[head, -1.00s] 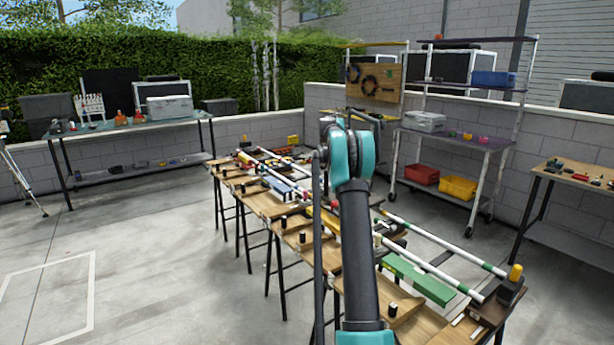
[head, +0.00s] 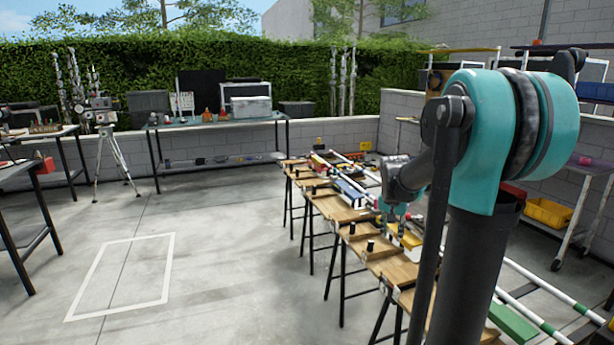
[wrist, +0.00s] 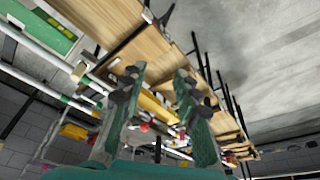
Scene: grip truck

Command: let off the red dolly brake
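My gripper (wrist: 157,88) shows in the wrist view with its two green and grey fingers apart and nothing held between them. In the head view my gripper (head: 394,212) points down over the long row of wooden benches, close to a yellow piece (head: 408,238). A small red knob (wrist: 145,127) shows between the fingers in the wrist view, beyond them. I cannot tell whether it is the dolly brake. The dolly itself is not clear in either view; my arm hides part of the bench row.
White rails with green bands (head: 540,312) run along the benches (head: 400,268), with blocks and short black posts. A camera on a tripod (head: 110,135) and a back table (head: 220,121) stand at the left. The concrete floor with a white outline (head: 122,277) is clear.

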